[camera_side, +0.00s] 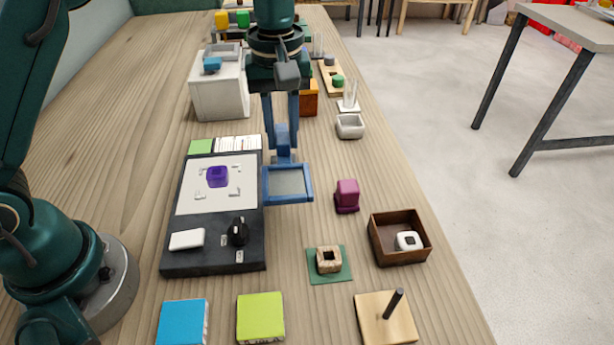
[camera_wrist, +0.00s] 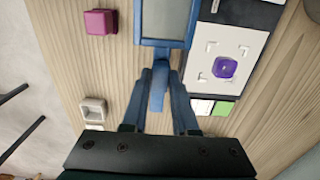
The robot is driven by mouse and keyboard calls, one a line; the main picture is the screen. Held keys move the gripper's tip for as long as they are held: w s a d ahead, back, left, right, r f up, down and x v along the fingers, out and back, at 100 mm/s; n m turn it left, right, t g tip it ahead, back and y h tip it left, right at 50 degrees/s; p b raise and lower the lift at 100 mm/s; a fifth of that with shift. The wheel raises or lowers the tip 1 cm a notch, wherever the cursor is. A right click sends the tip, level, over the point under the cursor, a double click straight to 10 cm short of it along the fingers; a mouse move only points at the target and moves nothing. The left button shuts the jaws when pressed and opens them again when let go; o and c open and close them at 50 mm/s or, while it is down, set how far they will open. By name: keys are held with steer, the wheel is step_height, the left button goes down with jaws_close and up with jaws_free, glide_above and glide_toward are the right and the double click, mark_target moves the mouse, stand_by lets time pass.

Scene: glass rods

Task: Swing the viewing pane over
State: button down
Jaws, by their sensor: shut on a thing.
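The viewing pane (camera_side: 288,183) is a grey pane in a blue frame. It lies out to the right of the dark device (camera_side: 213,262), beside its white panel (camera_side: 190,200). It also shows in the wrist view (camera_wrist: 167,20). A purple block (camera_side: 217,176) sits on the white panel between corner marks, uncovered; the wrist view shows it too (camera_wrist: 225,67). My gripper (camera_side: 283,138) is shut on the blue handle of the pane, at the pane's far edge. In the wrist view the fingers (camera_wrist: 158,95) close on this handle (camera_wrist: 157,88).
A magenta block (camera_side: 347,195) stands right of the pane. A brown tray (camera_side: 385,255) with a white piece, a green mat (camera_side: 342,277) and a peg board (camera_side: 372,325) lie nearer. A white box (camera_side: 218,95) stands behind the device. A grey dish (camera_side: 350,127) is at the right.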

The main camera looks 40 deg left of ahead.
steer(key=shift+s, duration=0.1)
stand_by(0.4)
steer(key=a+m, duration=0.1)
steer(key=m, duration=0.2)
steer(key=s+a+m, duration=0.1)
steer(key=a+m, duration=0.1)
steer(key=m, duration=0.1)
steer(key=a+m, duration=0.1)
steer(key=m, duration=0.2)
steer(key=shift+s+a+m, duration=0.3)
steer(key=shift+a, duration=0.05)
steer(key=shift+w+a+m, duration=0.1)
steer(key=shift+a+m, duration=0.55)
steer(key=shift+m, duration=0.55)
steer(key=c, duration=0.7)
jaws_free()
